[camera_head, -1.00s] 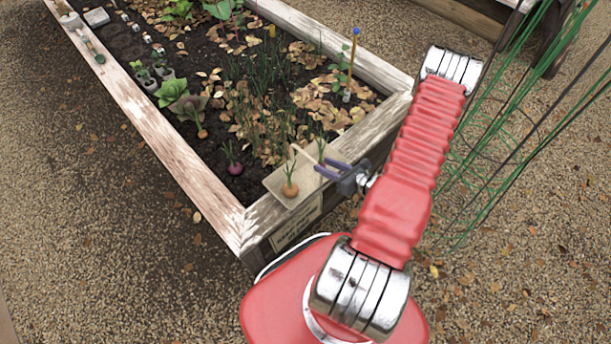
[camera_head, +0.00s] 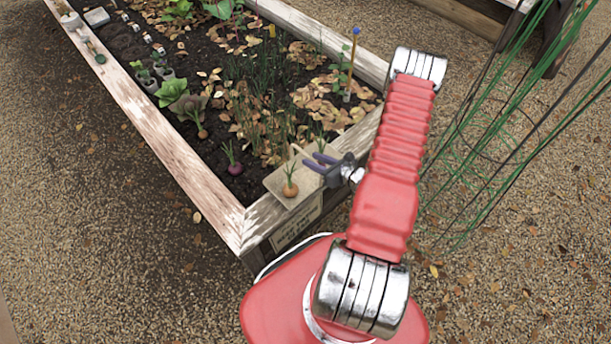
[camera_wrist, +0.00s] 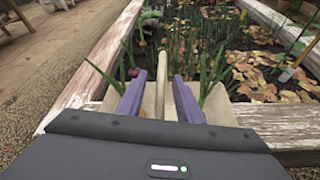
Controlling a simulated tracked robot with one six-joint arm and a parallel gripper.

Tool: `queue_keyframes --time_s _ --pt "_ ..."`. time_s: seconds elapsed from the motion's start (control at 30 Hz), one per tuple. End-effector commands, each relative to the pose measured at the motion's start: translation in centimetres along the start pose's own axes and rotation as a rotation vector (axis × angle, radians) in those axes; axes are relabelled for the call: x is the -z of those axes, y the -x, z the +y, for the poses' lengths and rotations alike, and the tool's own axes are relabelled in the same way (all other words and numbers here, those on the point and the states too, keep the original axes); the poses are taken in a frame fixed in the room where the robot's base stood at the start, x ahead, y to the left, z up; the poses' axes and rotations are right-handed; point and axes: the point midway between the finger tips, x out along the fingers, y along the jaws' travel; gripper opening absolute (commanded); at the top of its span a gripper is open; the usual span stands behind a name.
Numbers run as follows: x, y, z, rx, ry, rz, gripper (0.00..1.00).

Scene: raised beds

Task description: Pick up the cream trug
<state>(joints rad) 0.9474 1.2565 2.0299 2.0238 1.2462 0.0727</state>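The cream trug (camera_head: 274,182) sits on the near corner of the raised bed's wooden rim, holding an orange-skinned bulb (camera_head: 290,190) with green shoots. In the wrist view the trug (camera_wrist: 219,110) lies right in front of me, with its pale handle (camera_wrist: 161,82) running upward in the picture between my fingers. My gripper (camera_head: 312,162) has purple fingers and is open at the trug's right side. In the wrist view the fingers (camera_wrist: 160,82) stand apart, one on each side of the handle, with gaps visible. Part of the trug is hidden behind my gripper body and fingers.
The bed's wooden rim (camera_head: 165,140) surrounds soil with leaves, seedlings and a purple onion (camera_head: 236,169). A blue-topped stake (camera_head: 352,60) stands in the bed. Green wire supports (camera_head: 490,140) rise at right. Small items lie along the far left rim. Gravel ground is open at left.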

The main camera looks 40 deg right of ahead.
Motion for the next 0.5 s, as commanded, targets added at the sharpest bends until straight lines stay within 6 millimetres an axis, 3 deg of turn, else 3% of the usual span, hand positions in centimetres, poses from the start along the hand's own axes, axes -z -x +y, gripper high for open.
queue_keyframes --time_s 0.23,0.5 --pt "-0.1 -3.2 -0.1 -0.002 0.002 0.000 0.33" --pt "-0.1 -3.9 -0.2 0.000 0.001 0.000 0.33"
